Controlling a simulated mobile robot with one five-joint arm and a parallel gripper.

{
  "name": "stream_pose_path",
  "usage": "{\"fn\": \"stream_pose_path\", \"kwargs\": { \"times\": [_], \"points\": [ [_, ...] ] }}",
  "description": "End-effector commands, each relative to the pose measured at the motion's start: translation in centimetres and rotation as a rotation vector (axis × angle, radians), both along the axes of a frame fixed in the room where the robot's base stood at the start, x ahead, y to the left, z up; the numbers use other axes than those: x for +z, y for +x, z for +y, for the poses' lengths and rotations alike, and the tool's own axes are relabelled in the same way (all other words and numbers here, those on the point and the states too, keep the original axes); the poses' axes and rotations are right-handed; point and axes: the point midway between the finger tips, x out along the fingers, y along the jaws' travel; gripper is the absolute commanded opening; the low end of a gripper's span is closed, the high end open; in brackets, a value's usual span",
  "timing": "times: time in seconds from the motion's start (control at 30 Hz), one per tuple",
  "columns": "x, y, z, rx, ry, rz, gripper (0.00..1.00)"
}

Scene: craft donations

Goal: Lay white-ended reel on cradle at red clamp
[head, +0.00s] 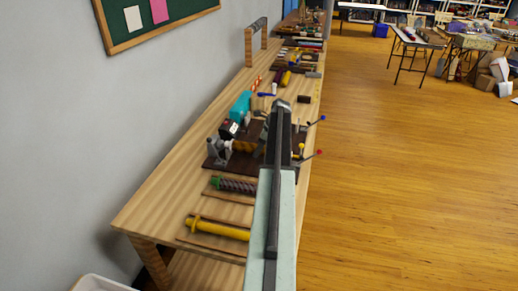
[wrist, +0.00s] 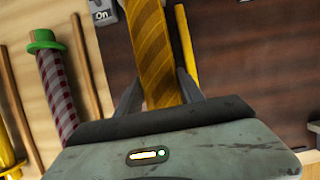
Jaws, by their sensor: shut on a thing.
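My gripper (wrist: 157,90) is shut on a reel with a yellow-brown striped body (wrist: 150,45). In the head view the striped body (head: 244,146) shows left of my arm, with a white end (head: 228,145). It lies over or just above a dark brown board (head: 215,163); I cannot tell whether it touches. My arm hides its right part. A lever with a red knob (head: 320,152), perhaps the red clamp, sticks out at the board's right side. Levers with a blue knob (head: 323,118) and a yellow knob (head: 301,146) are near it. The cradle is not clearly seen.
A teal machine (head: 240,105) stands behind the board. A purple checked reel with a green end (head: 235,185) and a yellow reel (head: 217,229) lie nearer on the bench (head: 150,210).

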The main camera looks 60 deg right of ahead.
Motion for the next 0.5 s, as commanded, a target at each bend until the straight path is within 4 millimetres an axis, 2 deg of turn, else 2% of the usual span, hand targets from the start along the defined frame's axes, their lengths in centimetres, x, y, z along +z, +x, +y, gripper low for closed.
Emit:
{"fn": "stream_pose_path", "kwargs": {
  "times": [0.47, 0.5],
  "points": [
    [-0.18, 0.06, 0.05, 0.001, 0.0, 0.0, 0.0],
    [-0.18, 0.07, 0.05, 0.001, 0.0, 0.0, 0.51]
  ]
}}
